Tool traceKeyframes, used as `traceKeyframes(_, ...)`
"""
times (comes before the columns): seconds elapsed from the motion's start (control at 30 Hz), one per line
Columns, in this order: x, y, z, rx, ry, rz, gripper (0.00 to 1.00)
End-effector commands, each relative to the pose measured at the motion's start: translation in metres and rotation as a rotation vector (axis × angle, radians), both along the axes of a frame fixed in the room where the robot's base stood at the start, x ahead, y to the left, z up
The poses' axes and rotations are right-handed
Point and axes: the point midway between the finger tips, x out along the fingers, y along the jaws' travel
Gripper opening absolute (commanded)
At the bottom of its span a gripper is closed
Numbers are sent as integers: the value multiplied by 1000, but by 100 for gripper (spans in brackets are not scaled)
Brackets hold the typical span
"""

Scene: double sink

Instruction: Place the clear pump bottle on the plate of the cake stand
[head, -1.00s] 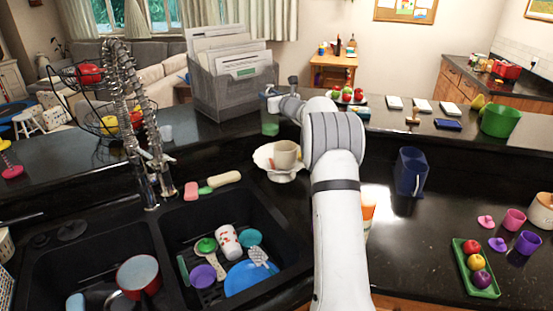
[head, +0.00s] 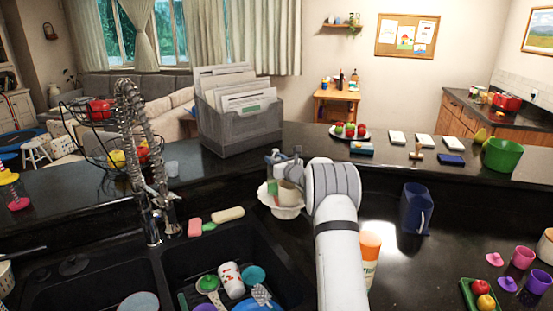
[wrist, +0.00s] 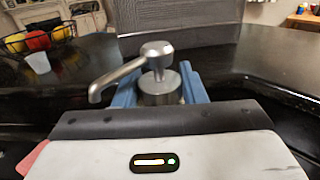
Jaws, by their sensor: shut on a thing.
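The clear pump bottle (head: 272,187), with green liquid low inside, is upright in my gripper (head: 276,164). In the wrist view its metal pump (wrist: 157,72) stands between the blue fingers, with the spout pointing left; the body is hidden below. The cake stand (head: 286,213) has a white scalloped plate on the counter behind the right sink. A beige cup (head: 291,195) sits on the plate. The bottle appears at the plate's left rear, beside the cup. I cannot tell whether its base touches the plate. My wrist hides part of the cup and the plate's right side.
A grey file box (head: 238,125) stands on the raised ledge behind. Dishes fill the right sink.

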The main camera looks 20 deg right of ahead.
Motion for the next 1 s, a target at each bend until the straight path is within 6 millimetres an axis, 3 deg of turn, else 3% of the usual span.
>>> traceKeyframes(0.3,0,1,0,0,0,1,59)
traceKeyframes(0.57,-1,0,0,0,0,1,59)
traceKeyframes(1.0,-58,-12,-2,1,0,0,59)
